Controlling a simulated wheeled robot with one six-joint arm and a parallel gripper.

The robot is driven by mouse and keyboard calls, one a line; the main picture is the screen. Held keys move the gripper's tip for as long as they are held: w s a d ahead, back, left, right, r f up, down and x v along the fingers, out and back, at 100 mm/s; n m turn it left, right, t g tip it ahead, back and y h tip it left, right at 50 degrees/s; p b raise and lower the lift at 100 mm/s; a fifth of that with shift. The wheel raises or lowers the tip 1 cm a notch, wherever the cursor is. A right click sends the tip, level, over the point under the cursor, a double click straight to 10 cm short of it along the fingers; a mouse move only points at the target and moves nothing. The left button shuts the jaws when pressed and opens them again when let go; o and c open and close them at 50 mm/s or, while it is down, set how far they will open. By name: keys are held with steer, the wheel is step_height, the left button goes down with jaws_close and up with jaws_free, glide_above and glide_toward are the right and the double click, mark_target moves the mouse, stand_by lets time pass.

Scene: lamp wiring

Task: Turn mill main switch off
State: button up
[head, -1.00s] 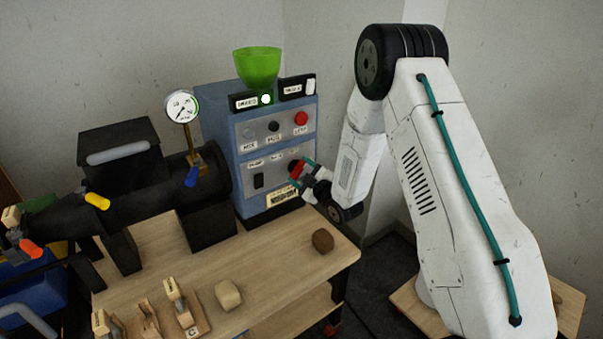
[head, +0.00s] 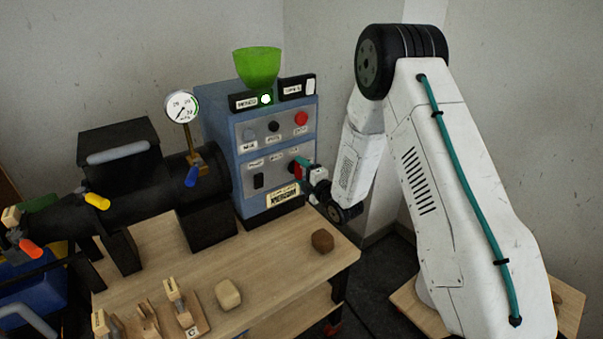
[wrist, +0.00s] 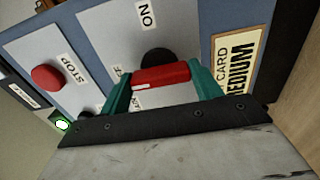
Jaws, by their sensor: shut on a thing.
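The mill control box (head: 222,141) is blue with grey panels and stands at the back of the bench. Its main switch is a red bar handle (wrist: 161,77) in front of a round black base (wrist: 158,57) on the lower panel. My gripper (wrist: 165,85) has its teal fingers shut on the red handle, one at each end. An ON label (wrist: 147,14) shows beyond the switch in the wrist view; a second label beside it is partly hidden. In the head view my gripper (head: 302,168) is at the box's lower right, covering most of the switch.
A red STOP button (head: 301,118) and black knob (head: 274,126) are on the upper panel. A brown lump (head: 322,240) lies on the bench (head: 275,262) below my gripper.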

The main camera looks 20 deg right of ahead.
stand_by(0.4)
steer(key=o, duration=1)
steer(key=v, duration=0.8)
steer(key=shift+w, duration=0.1)
